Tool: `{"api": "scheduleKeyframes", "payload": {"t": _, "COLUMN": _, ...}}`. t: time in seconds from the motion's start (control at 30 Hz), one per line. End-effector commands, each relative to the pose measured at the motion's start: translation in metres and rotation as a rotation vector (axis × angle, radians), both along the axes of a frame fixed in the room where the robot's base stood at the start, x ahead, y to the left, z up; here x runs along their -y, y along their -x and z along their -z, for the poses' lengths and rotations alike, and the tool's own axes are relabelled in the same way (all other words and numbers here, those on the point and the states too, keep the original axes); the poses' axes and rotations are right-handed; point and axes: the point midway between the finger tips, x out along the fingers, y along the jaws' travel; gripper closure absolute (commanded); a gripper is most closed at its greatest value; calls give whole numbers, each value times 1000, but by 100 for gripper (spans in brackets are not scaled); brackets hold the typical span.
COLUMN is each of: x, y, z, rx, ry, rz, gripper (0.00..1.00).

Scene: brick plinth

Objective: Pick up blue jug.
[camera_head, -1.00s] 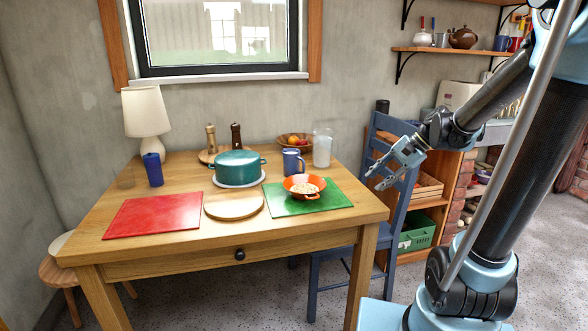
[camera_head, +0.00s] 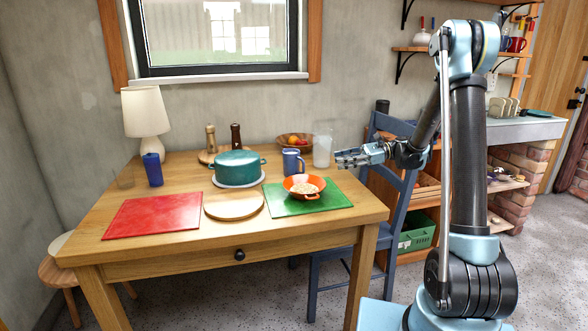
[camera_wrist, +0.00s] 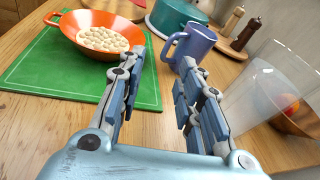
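The blue jug (camera_head: 293,161) stands upright near the right back of the wooden table, behind the orange pan. In the wrist view the jug (camera_wrist: 193,45) is just beyond my fingertips, with its handle toward the left. My gripper (camera_head: 342,159) is at the table's right edge, right of the jug and apart from it. In the wrist view my gripper (camera_wrist: 163,62) is open, its two fingers spread with nothing between them.
A clear pitcher (camera_head: 322,150) stands between jug and gripper, near the right finger in the wrist view (camera_wrist: 258,100). The orange pan (camera_head: 304,187) sits on a green mat (camera_head: 335,197). A teal pot (camera_head: 237,166) is left of the jug. A blue cup (camera_head: 153,170) stands far left.

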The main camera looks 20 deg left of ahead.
Motion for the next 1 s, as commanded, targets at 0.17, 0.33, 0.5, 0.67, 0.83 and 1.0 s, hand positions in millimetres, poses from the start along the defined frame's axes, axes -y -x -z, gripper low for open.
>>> {"api": "scheduleKeyframes", "payload": {"t": 0.17, "x": -13, "y": -18, "z": 19, "rx": -121, "ry": -68, "rz": -27, "gripper": 67}}
{"api": "scheduleKeyframes", "payload": {"t": 0.33, "x": -18, "y": -24, "z": 30, "rx": -191, "ry": -103, "rz": -46, "gripper": 67}}
{"api": "scheduleKeyframes", "payload": {"t": 0.5, "x": -23, "y": -24, "z": 33, "rx": -216, "ry": -117, "rz": -56, "gripper": 67}}
{"api": "scheduleKeyframes", "payload": {"t": 0.67, "x": -42, "y": -15, "z": 34, "rx": -219, "ry": -117, "rz": -59, "gripper": 67}}
{"api": "scheduleKeyframes", "payload": {"t": 0.83, "x": -66, "y": -5, "z": 34, "rx": -218, "ry": -117, "rz": -58, "gripper": 67}}
{"api": "scheduleKeyframes", "payload": {"t": 1.0, "x": -80, "y": 1, "z": 34, "rx": -217, "ry": -117, "rz": -56, "gripper": 67}}
